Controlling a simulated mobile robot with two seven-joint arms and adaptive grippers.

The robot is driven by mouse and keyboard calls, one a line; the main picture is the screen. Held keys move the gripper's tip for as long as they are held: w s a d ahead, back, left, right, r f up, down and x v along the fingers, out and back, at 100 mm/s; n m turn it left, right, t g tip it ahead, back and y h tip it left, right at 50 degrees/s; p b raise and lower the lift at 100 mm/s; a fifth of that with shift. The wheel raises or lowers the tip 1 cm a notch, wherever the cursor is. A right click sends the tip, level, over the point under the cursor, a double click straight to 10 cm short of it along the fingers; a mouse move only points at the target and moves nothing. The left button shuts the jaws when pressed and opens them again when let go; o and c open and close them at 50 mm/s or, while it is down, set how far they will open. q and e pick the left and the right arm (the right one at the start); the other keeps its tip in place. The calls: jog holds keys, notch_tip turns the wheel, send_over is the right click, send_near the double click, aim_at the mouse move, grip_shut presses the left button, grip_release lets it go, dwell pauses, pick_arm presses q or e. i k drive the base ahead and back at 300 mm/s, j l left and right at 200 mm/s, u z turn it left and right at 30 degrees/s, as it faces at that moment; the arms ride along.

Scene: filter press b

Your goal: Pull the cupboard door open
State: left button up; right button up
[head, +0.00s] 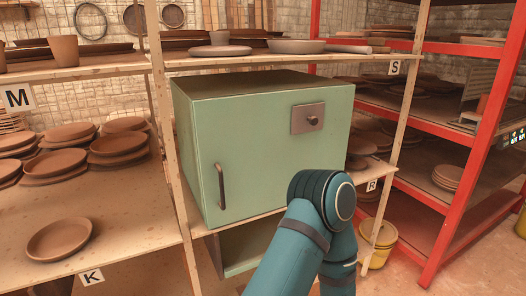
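The green cupboard (262,158) stands on a shelf of the wooden rack in the middle of the head view. Its front door looks shut. A dark upright bar handle (221,186) is at the door's lower left. A metal plate with a round knob (312,121) is at its upper right. One of my teal arms rises from the bottom edge in front of the cupboard's lower right. Its elbow hides that corner. Neither gripper shows in this view, and nothing is seen touching the handle.
Wooden shelves (110,205) at the left hold stacks of clay plates (68,137). Bowls and plates stand on the shelf above the cupboard. A red metal rack (473,150) stands at the right. A yellow bucket (379,236) is on the floor below.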

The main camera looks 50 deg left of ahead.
aim_at(249, 156)
jog(key=u, duration=1.45)
jog(key=i+j, duration=0.2)
jog(key=i, duration=0.15)
